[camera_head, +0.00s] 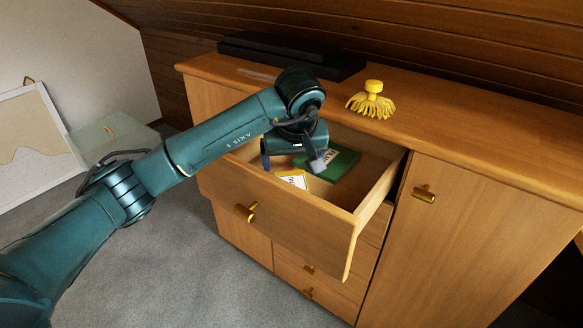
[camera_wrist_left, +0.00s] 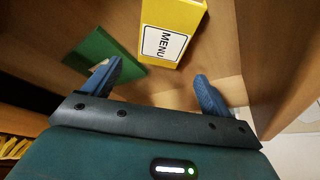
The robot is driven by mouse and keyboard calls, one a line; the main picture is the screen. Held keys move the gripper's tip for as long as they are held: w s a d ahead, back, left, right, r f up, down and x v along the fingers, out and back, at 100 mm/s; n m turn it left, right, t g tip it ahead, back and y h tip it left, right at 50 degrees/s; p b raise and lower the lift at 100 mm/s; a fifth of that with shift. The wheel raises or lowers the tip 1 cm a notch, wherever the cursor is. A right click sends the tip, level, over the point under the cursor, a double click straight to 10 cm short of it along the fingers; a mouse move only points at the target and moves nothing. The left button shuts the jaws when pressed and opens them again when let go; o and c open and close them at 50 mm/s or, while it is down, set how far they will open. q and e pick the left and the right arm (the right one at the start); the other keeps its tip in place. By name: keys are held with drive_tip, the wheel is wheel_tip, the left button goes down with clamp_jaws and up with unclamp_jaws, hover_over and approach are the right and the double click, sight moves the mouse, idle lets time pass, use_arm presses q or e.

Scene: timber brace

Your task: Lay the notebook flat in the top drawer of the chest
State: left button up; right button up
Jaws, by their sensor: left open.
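The top drawer (camera_head: 290,222) of the wooden chest (camera_head: 480,235) is pulled open. Inside it lie a flat green book (camera_head: 342,163) with a pale label and a yellow item with a white label (camera_head: 294,180). In the left wrist view the yellow item (camera_wrist_left: 168,35) reads "MENU", and the green book (camera_wrist_left: 95,50) lies to its left. I cannot tell which one is the notebook. My left gripper (camera_head: 292,166) is open over the drawer, and its fingers (camera_wrist_left: 158,85) are apart with nothing gripped. It partly hides both items in the head view. My right gripper is not in view.
A yellow brush-like object (camera_head: 371,101) and a black flat box (camera_head: 280,48) stand on the chest top. The drawer front has a brass knob (camera_head: 245,212). A closed door with a brass handle (camera_head: 424,194) is at right. Grey carpet (camera_head: 190,265) lies clear in front.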

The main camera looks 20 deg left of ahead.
use_arm(q)
drive_tip(key=v, duration=0.5)
drive_tip(key=shift+s+d+r+p, duration=0.1)
drive_tip(key=shift+s+r+p, duration=0.05)
drive_tip(key=shift+r+p, duration=0.2)
